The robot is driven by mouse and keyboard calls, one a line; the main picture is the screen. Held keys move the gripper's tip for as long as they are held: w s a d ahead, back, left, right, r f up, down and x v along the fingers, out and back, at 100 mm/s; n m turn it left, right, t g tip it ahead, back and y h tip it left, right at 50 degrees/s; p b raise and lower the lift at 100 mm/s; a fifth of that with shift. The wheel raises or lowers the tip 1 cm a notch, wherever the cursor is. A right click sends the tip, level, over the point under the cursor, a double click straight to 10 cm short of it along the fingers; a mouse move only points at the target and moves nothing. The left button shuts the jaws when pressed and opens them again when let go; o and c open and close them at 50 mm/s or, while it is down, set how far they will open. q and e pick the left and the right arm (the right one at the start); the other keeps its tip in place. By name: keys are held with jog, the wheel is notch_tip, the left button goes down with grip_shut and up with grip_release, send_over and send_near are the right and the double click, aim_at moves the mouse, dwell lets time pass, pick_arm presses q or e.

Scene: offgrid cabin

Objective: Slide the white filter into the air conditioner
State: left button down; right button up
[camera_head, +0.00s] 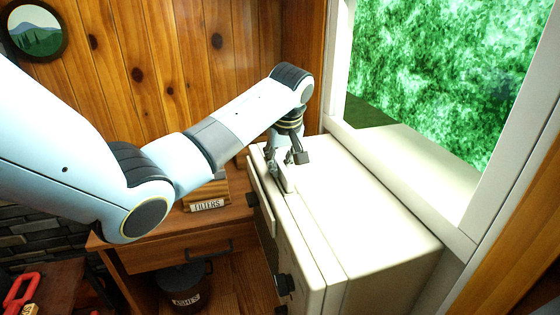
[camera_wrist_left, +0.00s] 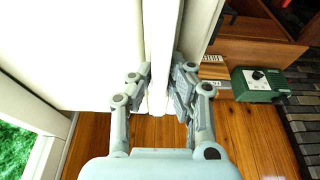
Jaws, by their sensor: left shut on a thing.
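The cream air conditioner (camera_head: 370,225) sits below the window, its front with dark knobs facing left. In the head view my left gripper (camera_head: 287,160) is over its top at the front edge, pointing down. It is shut on the white filter (camera_head: 287,180), of which only a small upright part shows between the fingers. In the left wrist view the gripper (camera_wrist_left: 160,88) holds the filter as a narrow pale strip (camera_wrist_left: 159,50) beside the air conditioner body (camera_wrist_left: 75,50). How deep the filter sits in the slot is hidden. My right gripper is out of view.
A wooden holder labelled FILTERS (camera_head: 207,205) stands on the wooden desk (camera_head: 165,250) left of the air conditioner. The window frame (camera_head: 400,185) rises close behind it. An ASHES bucket (camera_head: 183,288) is below. A green box (camera_wrist_left: 260,85) shows in the wrist view.

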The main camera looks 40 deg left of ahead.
pick_arm(q)
jog(key=c, duration=1.2)
grip_release()
jog(key=shift+f, duration=0.1)
jog(key=v, duration=1.2)
